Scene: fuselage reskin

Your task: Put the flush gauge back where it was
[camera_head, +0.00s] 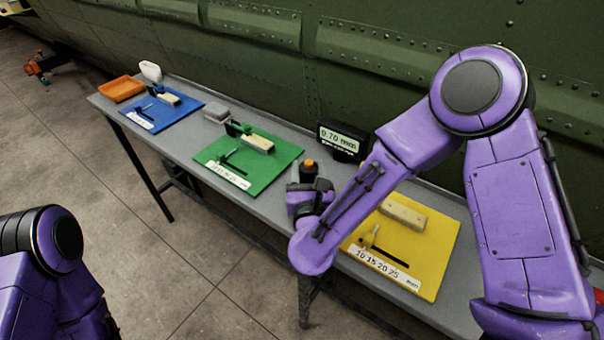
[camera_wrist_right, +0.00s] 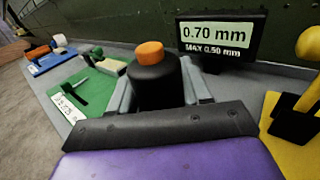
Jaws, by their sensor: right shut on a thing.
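The flush gauge is a dark cylinder with an orange top (camera_head: 309,167). In the head view it stands upright in my right gripper (camera_head: 311,186), between the green and yellow boards. The right wrist view shows the gauge (camera_wrist_right: 155,80) between the two grey fingers of my right gripper (camera_wrist_right: 158,92), which is shut on it. The gauge's lower end is hidden, so I cannot tell whether it touches the table. The black display (camera_head: 342,139) stands behind it. In the wrist view the display (camera_wrist_right: 221,38) reads 0.70 mm, MAX 0.50 mm. My left gripper is out of view.
The grey table (camera_head: 290,140) runs along a riveted green fuselage wall (camera_head: 230,60). It bears a blue board (camera_head: 140,118), a green board (camera_head: 285,158) and a yellow board (camera_head: 440,240) with tools and blocks. An orange tray (camera_head: 121,88) sits at the far end. A grey box (camera_head: 216,112) stands near the green board.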

